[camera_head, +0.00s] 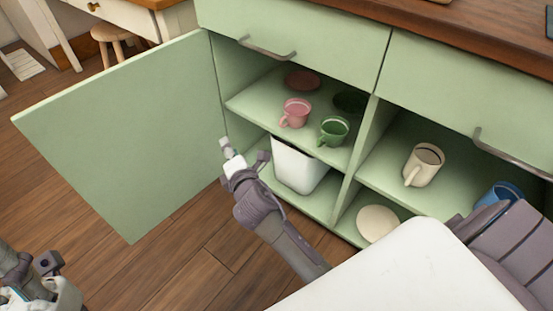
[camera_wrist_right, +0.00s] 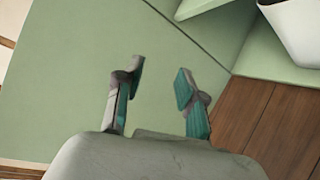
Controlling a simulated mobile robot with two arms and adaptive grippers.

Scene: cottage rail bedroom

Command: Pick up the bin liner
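A white bin (camera_head: 300,170) stands on the lower left shelf of the green cabinet. A thin dark strip shows along its top; I cannot tell whether that is the bin liner. Part of the white bin also shows at the upper right of the right wrist view (camera_wrist_right: 295,30). My right gripper (camera_head: 243,153) is in front of the cabinet, left of the bin and apart from it. In the right wrist view its two fingers (camera_wrist_right: 158,80) are spread with nothing between them. Part of my left gripper (camera_head: 42,275) shows at the lower left corner; its finger opening is unclear.
The open green door (camera_head: 125,130) stands left of my right gripper. The shelf above the bin holds a pink mug (camera_head: 295,113) and a green mug (camera_head: 333,131). A cream mug (camera_head: 423,165) and a blue mug (camera_head: 500,193) are at right. Wooden floor (camera_head: 180,255) is clear.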

